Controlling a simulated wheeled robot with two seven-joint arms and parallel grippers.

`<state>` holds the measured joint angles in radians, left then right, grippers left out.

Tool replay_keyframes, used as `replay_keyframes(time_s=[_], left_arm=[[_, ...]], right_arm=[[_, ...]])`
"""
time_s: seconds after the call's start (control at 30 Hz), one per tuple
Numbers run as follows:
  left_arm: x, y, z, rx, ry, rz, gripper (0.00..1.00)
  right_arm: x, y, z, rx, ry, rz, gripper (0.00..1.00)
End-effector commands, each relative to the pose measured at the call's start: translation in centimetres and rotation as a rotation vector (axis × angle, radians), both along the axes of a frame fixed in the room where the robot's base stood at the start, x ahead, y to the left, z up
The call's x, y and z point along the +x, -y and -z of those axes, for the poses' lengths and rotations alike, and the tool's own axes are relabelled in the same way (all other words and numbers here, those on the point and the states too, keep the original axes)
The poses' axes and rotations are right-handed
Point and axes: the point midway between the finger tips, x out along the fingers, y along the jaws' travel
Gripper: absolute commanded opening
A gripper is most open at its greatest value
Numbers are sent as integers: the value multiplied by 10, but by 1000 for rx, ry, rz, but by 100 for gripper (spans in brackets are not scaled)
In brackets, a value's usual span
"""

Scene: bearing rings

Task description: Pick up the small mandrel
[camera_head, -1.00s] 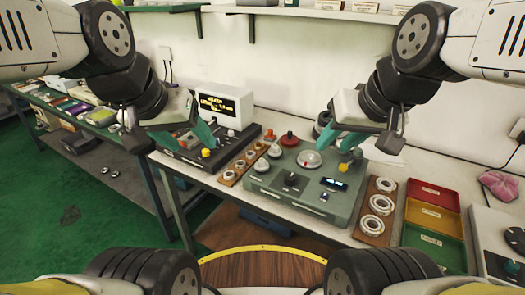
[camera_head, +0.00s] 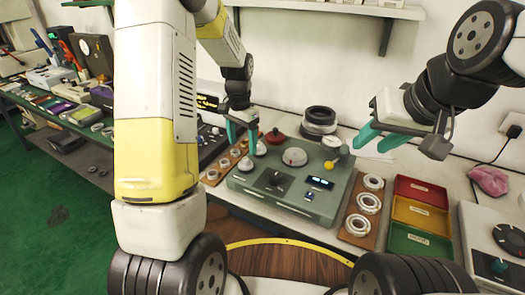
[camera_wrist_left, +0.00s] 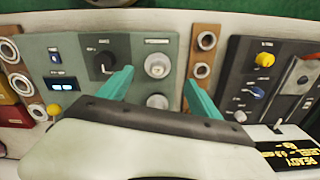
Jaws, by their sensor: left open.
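Two pale round mandrels stand on the left edge of the grey-green machine (camera_head: 262,195). The one that looks smaller, likely the small mandrel (camera_head: 260,149), is at the back; the other mandrel (camera_head: 245,165) is nearer the front. In the left wrist view, the smaller mandrel (camera_wrist_left: 157,101) lies between the finger lines and the larger one (camera_wrist_left: 157,65) is just above. My left gripper (camera_head: 243,139) is open and empty, over the left back of the machine beside the small mandrel. Its height above it is unclear. My right gripper (camera_head: 379,142) is open and empty, right of the machine.
Wooden ring boards flank the machine, left (camera_head: 224,166) and right (camera_head: 350,226). Red, yellow and green trays (camera_head: 418,214) stand to the right. A red knob (camera_head: 275,136), a silver dome (camera_head: 294,157) and dark stacked rings (camera_head: 319,121) are close by. A dark panel stands at left.

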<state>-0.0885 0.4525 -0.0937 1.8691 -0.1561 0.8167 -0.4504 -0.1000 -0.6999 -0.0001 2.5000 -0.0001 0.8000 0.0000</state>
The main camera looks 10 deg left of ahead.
Motion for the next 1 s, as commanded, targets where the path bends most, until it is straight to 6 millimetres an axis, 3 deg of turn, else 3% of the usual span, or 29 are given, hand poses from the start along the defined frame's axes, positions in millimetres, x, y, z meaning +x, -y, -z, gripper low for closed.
replay_keyframes(time_s=[0.63,0.97,1.0], left_arm=[[1,3,79,6,-14,12,74],[1,2,87,6,-11,11,74],[1,3,87,6,-11,11,66]], right_arm=[[0,0,0,0,0,0,36],[0,0,0,0,0,0,36],[0,0,0,0,0,0,36]])
